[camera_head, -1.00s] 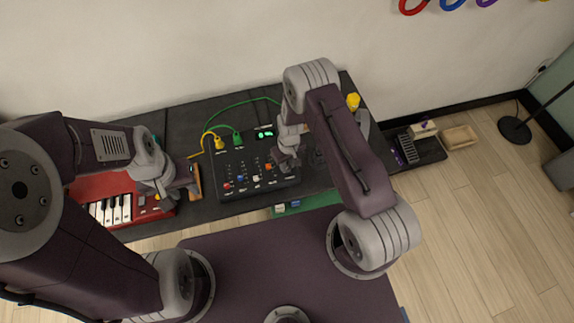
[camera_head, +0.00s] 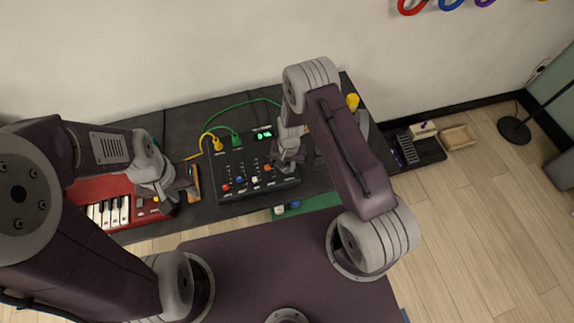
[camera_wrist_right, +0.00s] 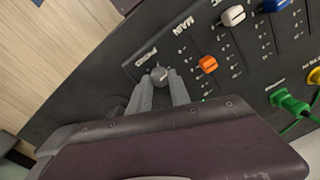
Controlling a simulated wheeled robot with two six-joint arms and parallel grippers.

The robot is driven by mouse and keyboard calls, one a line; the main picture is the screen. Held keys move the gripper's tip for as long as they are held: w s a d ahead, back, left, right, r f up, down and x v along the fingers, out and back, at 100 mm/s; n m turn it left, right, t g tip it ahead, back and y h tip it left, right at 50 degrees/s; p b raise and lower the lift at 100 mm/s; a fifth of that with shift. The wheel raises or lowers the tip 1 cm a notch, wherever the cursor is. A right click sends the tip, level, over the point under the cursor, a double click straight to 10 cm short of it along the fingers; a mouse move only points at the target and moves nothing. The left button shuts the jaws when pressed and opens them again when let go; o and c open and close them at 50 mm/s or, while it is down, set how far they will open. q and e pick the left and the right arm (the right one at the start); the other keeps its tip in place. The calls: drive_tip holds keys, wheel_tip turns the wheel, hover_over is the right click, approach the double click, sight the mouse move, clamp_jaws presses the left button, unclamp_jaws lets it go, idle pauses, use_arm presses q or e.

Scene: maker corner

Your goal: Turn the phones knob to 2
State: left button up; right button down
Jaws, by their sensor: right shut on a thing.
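The phones knob (camera_wrist_right: 159,73) is a small dark grey knob beside the "PHONES" lettering at one end of the black mixer (camera_wrist_right: 130,60). The fingers of my right gripper (camera_wrist_right: 160,88) are closed around this knob in the right wrist view. The knob's pointer and its exact setting are too small to read. In the head view the mixer (camera_head: 225,165) lies on the dark table, and my right gripper (camera_head: 285,167) comes down over its right side, hiding the knob. My left gripper (camera_head: 190,184) is over the red keyboard's right end; its fingers are unclear.
Close to the knob are an orange fader cap (camera_wrist_right: 208,64), a white one (camera_wrist_right: 233,15) and a blue one (camera_wrist_right: 275,4). Green (camera_head: 237,141) and yellow (camera_head: 217,144) plugs with cables sit at the mixer's back. A red keyboard (camera_head: 100,188) stands at the left.

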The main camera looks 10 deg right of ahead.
sight(288, 168)
drive_tip(key=shift+s, duration=0.1)
idle(0.5)
drive_tip(key=c, duration=1.2)
unclamp_jaws()
drive_tip(key=shift+r, duration=0.1)
drive_tip(key=shift+r, duration=0.35)
wheel_tip(288, 168, up, 8)
drive_tip(key=b, duration=0.1)
drive_tip(key=shift+d+r, duration=0.1)
